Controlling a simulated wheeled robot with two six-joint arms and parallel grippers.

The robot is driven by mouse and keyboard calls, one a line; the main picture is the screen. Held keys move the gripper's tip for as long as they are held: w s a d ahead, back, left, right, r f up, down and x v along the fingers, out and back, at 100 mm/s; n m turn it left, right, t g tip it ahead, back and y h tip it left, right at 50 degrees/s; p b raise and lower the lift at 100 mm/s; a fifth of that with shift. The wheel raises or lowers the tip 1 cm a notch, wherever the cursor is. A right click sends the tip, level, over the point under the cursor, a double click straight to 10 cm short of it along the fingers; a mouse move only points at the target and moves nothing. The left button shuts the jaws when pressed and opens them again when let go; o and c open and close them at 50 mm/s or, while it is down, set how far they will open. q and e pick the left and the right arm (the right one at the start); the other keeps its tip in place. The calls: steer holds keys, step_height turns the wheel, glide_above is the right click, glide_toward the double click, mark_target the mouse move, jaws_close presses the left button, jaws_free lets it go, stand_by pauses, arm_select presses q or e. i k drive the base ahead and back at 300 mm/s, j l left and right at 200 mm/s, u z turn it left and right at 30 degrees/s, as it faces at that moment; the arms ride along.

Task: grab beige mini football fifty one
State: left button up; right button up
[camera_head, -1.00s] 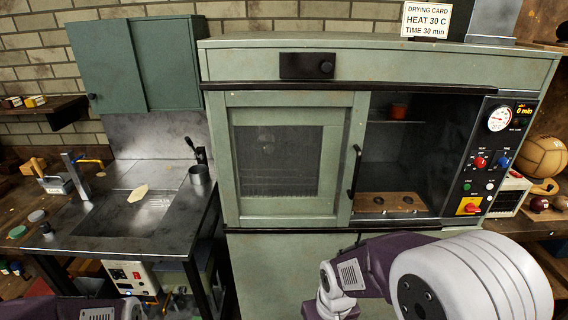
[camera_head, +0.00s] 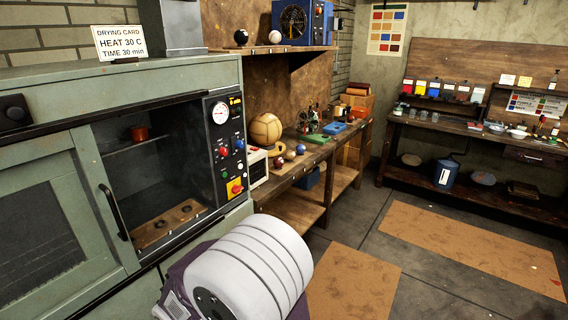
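A beige ball (camera_head: 265,130) with panel seams sits at the left end of the wooden workbench, beside the drying cabinet, and seems to rest on a ring-shaped stand. On the shelf above are a black ball (camera_head: 241,37) and a pale ball (camera_head: 275,37). I cannot tell which is number fifty one. One of my arms shows at the bottom, but neither gripper is in view.
The green drying cabinet (camera_head: 60,150) stands at left, with its right side open and a reddish pot (camera_head: 139,133) inside. The workbench (camera_head: 330,150) runs along the wall. Another bench (camera_head: 480,130) stands at far right.

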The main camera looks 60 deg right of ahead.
mark_target(290, 154)
steer(key=z, duration=2)
